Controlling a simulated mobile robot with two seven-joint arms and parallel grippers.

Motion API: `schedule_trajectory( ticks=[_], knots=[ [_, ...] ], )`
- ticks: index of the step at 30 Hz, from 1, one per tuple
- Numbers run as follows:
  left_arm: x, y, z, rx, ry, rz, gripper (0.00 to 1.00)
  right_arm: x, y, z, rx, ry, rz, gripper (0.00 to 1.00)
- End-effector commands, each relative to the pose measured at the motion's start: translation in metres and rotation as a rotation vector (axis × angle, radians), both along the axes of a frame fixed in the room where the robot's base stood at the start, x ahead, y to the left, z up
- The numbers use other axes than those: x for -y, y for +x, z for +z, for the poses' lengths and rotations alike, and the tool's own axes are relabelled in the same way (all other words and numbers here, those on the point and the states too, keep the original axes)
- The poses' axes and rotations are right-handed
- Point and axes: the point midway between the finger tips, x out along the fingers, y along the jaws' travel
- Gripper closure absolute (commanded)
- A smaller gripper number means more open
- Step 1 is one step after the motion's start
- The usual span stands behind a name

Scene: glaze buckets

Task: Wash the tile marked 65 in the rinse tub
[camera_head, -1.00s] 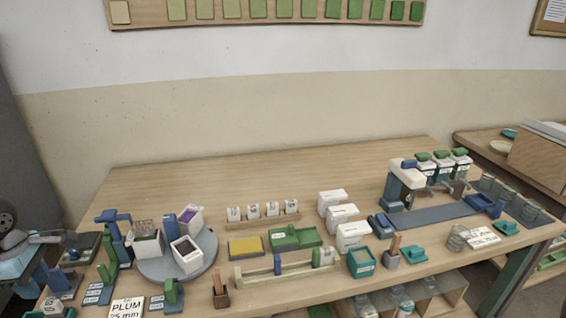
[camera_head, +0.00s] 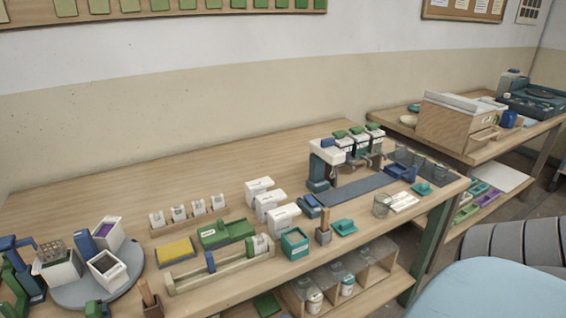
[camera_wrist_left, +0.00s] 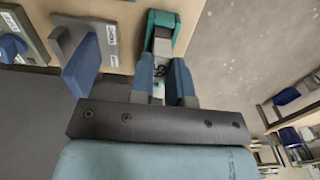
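In the left wrist view, a small pale piece with dark marks (camera_wrist_left: 158,70), possibly a 65, lies between the two blue fingers of my left gripper (camera_wrist_left: 160,82). A teal-and-dark holder (camera_wrist_left: 163,20) shows just beyond the fingertips, at the table's edge. The fingers flank the piece closely, but I cannot tell whether they press on it. My right gripper is in neither view. I cannot identify a rinse tub for certain.
A grey stand with a blue upright (camera_wrist_left: 85,62) is close left of the left gripper. In the head view, the wooden table (camera_head: 110,180) carries a grey turntable (camera_head: 75,295) with containers, a yellow sponge (camera_head: 176,251) and white boxes (camera_head: 282,217). The table's back is clear.

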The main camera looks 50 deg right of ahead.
Motion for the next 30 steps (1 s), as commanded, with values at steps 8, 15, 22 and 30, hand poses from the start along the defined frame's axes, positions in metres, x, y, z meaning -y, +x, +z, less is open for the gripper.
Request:
schedule_trajectory(
  ticks=[8, 15, 22, 30],
  knots=[
    [0.0, 0.0, 0.012, 0.001, 0.0, 0.0, 1.0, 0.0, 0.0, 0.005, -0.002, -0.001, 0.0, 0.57],
    [0.0, 0.0, 0.029, 0.001, 0.0, 0.0, 1.0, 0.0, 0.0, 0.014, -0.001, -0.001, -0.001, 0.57],
    [0.0, 0.0, 0.045, 0.001, 0.0, 0.0, 1.0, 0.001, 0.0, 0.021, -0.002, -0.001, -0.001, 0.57],
    [0.0, 0.0, 0.064, 0.001, 0.0, 0.0, 1.0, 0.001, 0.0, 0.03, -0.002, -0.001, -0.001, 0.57]
  ],
)
